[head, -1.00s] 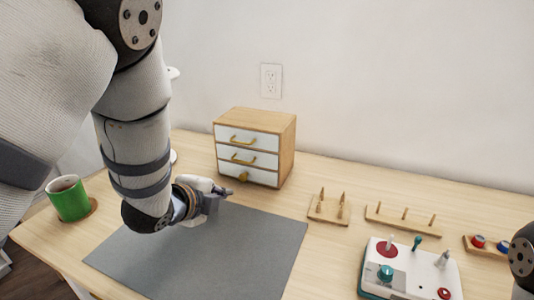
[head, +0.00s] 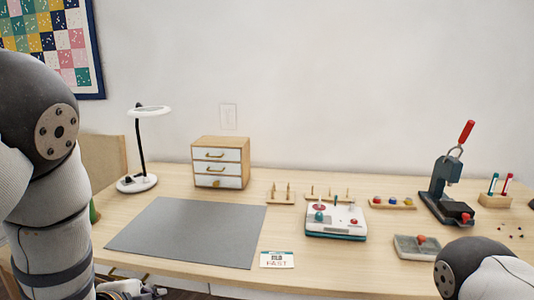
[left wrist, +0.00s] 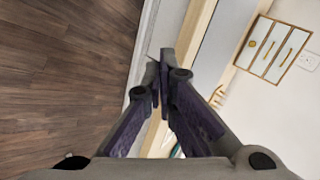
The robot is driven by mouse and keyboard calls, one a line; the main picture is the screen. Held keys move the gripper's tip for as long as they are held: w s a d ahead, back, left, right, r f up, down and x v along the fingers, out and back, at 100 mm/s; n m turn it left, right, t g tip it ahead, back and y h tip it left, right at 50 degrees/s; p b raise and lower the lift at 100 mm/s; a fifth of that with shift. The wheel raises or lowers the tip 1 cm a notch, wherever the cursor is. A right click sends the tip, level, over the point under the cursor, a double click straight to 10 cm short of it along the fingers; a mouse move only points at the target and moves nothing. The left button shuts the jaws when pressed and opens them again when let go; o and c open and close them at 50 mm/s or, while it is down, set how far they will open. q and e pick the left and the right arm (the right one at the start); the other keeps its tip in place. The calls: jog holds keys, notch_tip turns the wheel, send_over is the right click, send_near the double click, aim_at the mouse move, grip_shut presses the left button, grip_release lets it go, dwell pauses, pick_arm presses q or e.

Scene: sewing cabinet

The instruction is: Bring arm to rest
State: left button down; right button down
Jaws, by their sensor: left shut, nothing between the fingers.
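My left arm hangs down at the left edge of the head view. My left gripper (head: 138,290) shows only in part at the bottom edge, low in front of the table. In the left wrist view its fingers (left wrist: 160,72) meet at the tips with nothing between them, over the strip between the wooden floor and the table edge. My right arm shows at the lower right of the head view, and its gripper is out of frame.
The table (head: 330,284) holds a grey mat (head: 190,232), a small drawer cabinet (head: 220,162), a lamp (head: 137,183), a white control box (head: 336,220), peg racks and a press (head: 440,195). A green mug (head: 94,212) is mostly hidden behind my left arm.

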pick_arm(q)
jog(key=s+f+n+g, duration=0.4)
jog(key=s+f, duration=0.3)
jog(key=f, duration=0.3)
jog(key=s+f+n+g, duration=0.4)
jog(key=s+n, duration=0.2)
jog(key=s, duration=0.9)
jog(key=s+f+n+g, duration=0.4)
jog(key=s+n, duration=0.2)
jog(key=s, duration=1)
jog(key=shift+s+d+y, duration=0.2)
jog(key=shift+d+y, duration=0.1)
jog(key=shift+d, duration=0.15)
jog(key=shift+f, duration=0.1)
